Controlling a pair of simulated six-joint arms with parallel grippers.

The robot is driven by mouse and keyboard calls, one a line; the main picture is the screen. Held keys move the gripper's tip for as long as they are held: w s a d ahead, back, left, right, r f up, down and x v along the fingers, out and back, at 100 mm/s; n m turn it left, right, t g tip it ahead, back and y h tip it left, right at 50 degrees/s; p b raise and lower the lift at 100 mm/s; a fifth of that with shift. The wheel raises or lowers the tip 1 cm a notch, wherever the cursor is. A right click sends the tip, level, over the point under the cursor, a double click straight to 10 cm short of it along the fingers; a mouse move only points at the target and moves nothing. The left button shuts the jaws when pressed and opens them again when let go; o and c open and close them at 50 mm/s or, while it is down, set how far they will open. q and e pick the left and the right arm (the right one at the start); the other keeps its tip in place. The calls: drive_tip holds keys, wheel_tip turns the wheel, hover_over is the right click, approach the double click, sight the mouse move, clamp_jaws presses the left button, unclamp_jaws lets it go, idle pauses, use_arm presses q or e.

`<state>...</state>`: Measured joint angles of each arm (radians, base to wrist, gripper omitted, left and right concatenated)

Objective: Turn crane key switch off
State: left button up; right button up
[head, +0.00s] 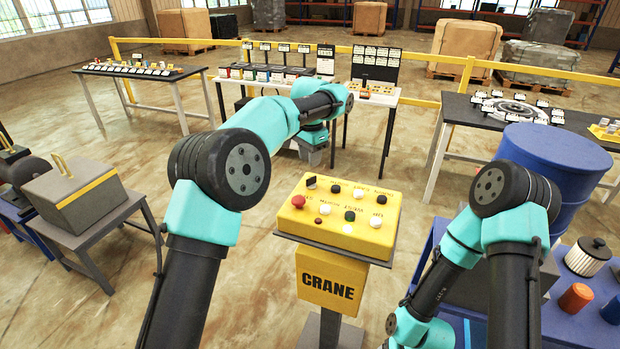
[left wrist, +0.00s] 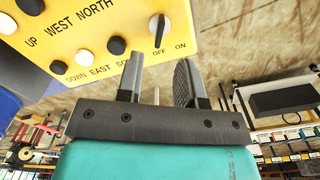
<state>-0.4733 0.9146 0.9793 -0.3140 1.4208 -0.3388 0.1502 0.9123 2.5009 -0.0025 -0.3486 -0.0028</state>
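The yellow crane box (head: 340,240) stands in front of me with a slanted top of buttons. Its black key switch (head: 311,182) sits at the far left corner. In the left wrist view the key switch (left wrist: 159,30) shows its dark handle standing upright in the picture, above the OFF and ON labels; its exact setting is hard to tell. My left gripper (head: 312,155) hangs behind the box's far edge, its fingers mostly hidden in the head view. In the left wrist view the left gripper (left wrist: 160,78) has its fingers apart, empty, just short of the key. My right gripper is out of view.
A red mushroom button (head: 298,201) and several black and white buttons sit close to the key. A blue drum (head: 555,165) stands right. A grey box (head: 75,195) on a table stands left.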

sight(311, 182)
use_arm(q)
wheel_tip(311, 182, down, 8)
drive_tip(key=shift+r, duration=0.15)
idle(0.3)
clamp_jaws()
